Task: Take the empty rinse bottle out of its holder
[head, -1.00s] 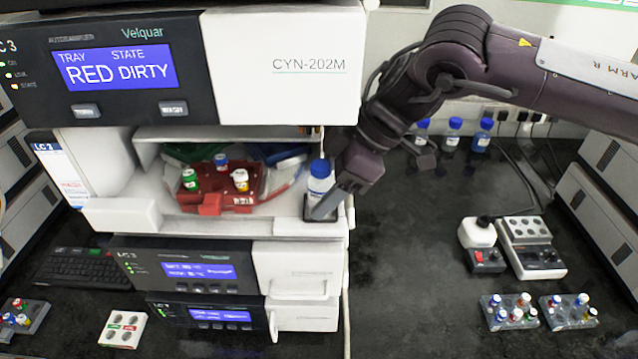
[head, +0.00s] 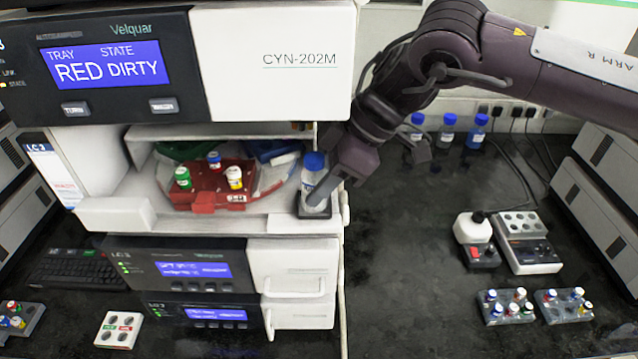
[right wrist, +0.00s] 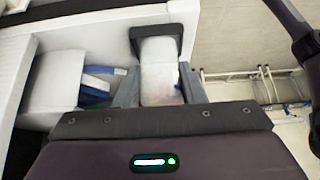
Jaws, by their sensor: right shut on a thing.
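The rinse bottle (head: 315,168), clear with a blue cap, stands upright at the right end of the instrument's open shelf. Its dark square holder (head: 312,214) is around its base; in the right wrist view the holder (right wrist: 157,29) frames the bottle's far end. My right gripper (head: 318,196) reaches in from the right and is shut on the bottle's body. In the right wrist view its two fingers flank the pale bottle (right wrist: 160,75). I cannot tell whether the base is clear of the holder floor. My left gripper is not in view.
A red tray (head: 204,201) with several capped vials sits left of the bottle. The white upper housing (head: 270,70) hangs above the shelf. Several blue-capped bottles (head: 447,132) stand at the back wall. The dark bench (head: 420,260) right of the instrument is largely clear.

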